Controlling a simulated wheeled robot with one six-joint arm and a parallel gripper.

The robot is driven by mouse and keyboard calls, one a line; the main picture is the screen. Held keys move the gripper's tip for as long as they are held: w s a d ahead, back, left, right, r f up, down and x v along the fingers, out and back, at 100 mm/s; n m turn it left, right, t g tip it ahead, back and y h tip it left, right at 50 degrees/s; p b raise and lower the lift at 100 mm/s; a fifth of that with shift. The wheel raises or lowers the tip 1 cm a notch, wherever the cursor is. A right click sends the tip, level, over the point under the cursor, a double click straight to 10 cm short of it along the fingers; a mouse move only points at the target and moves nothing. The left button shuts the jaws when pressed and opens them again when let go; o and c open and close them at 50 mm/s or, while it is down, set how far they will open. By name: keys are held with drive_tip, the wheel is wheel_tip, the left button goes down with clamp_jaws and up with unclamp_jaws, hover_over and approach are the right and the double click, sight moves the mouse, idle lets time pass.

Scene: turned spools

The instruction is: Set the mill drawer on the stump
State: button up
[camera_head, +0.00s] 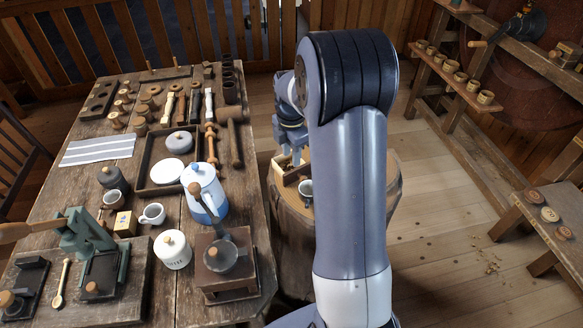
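The stump (290,232) stands right of the table, partly hidden behind my arm. A small open wooden box that looks like the mill drawer (285,175) is at the left part of the stump's top. My gripper (291,160) points down right at this drawer, its fingertips at or just above the drawer's far side. I cannot tell whether the fingers grip it, or whether the drawer rests fully on the wood. The coffee mill (228,258) with its crank stands at the table's near right corner.
A grey-white mug (306,188) sits close beside the drawer on the stump. The table (75,185) is crowded: a blue-and-white pot (206,196), a lidded white jar (173,250), a tray and several turned pieces. A bench (548,230) stands right; the floor between is mostly clear.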

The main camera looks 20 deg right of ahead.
sight(291, 171)
drive_tip(key=shift+r, duration=1.55)
drive_tip(key=shift+f, duration=0.1)
wheel_tip(291, 171, down, 12)
drive_tip(key=shift+f+p, duration=0.15)
drive_tip(key=shift+p, duration=0.75)
drive_tip(key=shift+r, duration=0.9)
drive_tip(key=shift+r+b, duration=0.3)
drive_tip(key=shift+r, duration=0.3)
